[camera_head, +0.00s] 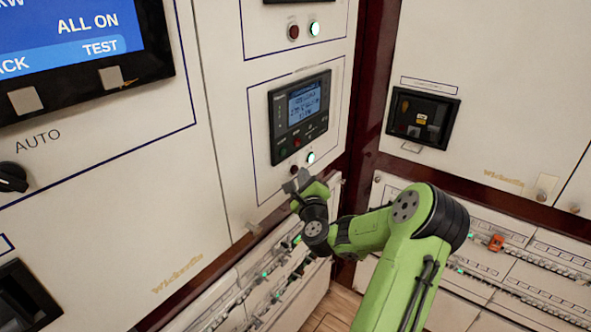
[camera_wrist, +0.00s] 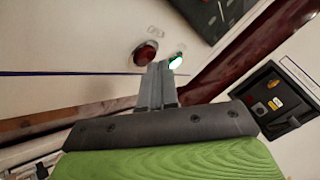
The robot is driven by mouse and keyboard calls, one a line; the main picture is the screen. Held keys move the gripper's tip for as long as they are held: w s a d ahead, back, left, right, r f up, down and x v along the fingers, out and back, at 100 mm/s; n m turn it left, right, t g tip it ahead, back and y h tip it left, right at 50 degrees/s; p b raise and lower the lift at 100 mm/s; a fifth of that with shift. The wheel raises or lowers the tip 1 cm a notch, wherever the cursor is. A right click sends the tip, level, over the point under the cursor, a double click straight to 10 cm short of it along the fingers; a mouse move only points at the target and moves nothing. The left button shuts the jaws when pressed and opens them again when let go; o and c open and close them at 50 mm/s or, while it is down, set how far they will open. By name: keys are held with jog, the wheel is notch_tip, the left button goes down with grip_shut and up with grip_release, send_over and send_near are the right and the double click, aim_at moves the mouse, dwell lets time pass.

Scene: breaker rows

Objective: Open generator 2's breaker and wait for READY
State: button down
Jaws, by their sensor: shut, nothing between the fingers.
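A controller with a lit blue screen (camera_head: 305,101) is set in the cream cabinet in the head view. Below it is a small lit push button (camera_head: 311,157). In the wrist view this button glows green (camera_wrist: 175,62), and a round red button (camera_wrist: 146,52) is to its left. My gripper (camera_head: 297,180) is just below these buttons in the head view. In the wrist view its shut, empty fingers (camera_wrist: 158,72) point up between the two buttons and partly cover the green one. I cannot tell whether they touch the panel. No generator number is legible.
Another red button (camera_head: 293,31) and lit button (camera_head: 314,28) sit higher up. A large screen (camera_head: 80,35) at the left reads ALL ON and TEST. A black breaker unit (camera_head: 423,118) is on the right cabinet. Rows with green lights (camera_head: 278,272) run below.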

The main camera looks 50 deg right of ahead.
jog(key=shift+w+p, duration=0.3)
jog(key=shift+w, duration=0.1)
dwell(0.7)
jog(key=shift+s+b, duration=0.5)
jog(key=shift+s, duration=0.3)
jog(key=s+b, duration=0.2)
jog(key=s, duration=0.1)
jog(key=s+b, duration=0.1)
jog(key=s, duration=0.1)
jog(key=shift+d, duration=0.25)
jog(key=shift+f, duration=0.15)
dwell(0.5)
